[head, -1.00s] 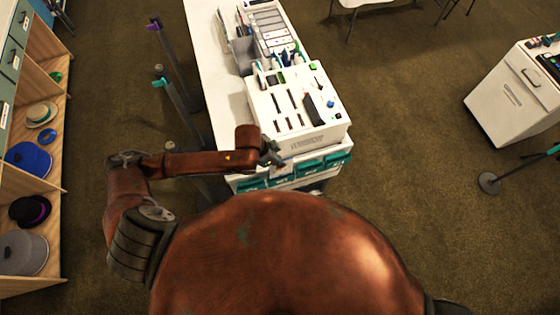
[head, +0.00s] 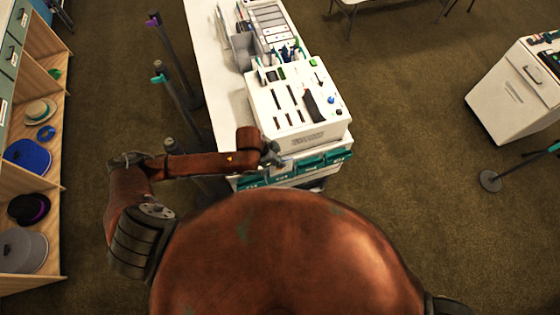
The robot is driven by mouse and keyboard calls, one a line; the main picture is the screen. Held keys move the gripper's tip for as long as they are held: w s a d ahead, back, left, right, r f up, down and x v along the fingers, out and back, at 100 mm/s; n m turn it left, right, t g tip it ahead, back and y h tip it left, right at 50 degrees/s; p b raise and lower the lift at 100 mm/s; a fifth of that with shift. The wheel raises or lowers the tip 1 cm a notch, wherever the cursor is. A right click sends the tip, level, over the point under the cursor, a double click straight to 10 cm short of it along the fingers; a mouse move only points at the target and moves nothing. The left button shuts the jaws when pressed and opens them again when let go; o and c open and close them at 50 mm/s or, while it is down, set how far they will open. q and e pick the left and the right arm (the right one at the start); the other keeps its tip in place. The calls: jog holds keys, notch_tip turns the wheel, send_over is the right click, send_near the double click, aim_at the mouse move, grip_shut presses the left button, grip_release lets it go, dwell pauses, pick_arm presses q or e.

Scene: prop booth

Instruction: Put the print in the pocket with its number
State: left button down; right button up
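My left gripper (head: 274,156) is at the front left of a white printer-like machine (head: 322,133), just above a row of teal pockets (head: 310,162) on the front edge of the counter. The pockets bear small white labels, too small to read. A small pale patch shows beside the fingertips, but I cannot tell whether it is the print. The fingers are too small and dark to tell whether they are open or shut. My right gripper is not in view. My own rust-coloured body hides what lies below the pockets.
A long white counter (head: 212,68) runs away behind the machine, with a sectioned tray (head: 270,22) on it. Dark posts (head: 178,92) stand left of the counter. A hat shelf (head: 58,170) is at the left. A white cabinet (head: 512,100) stands at the right, with open floor between.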

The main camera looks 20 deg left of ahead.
pick_arm(q)
jog(key=shift+f+b, duration=0.3)
jog(key=shift+f, duration=1.05)
jog(key=c, duration=2.6)
grip_release()
jog(key=shift+c, duration=0.2)
jog(key=o, duration=0.6)
jog(key=shift+c, duration=0.2)
jog(key=v, duration=1.2)
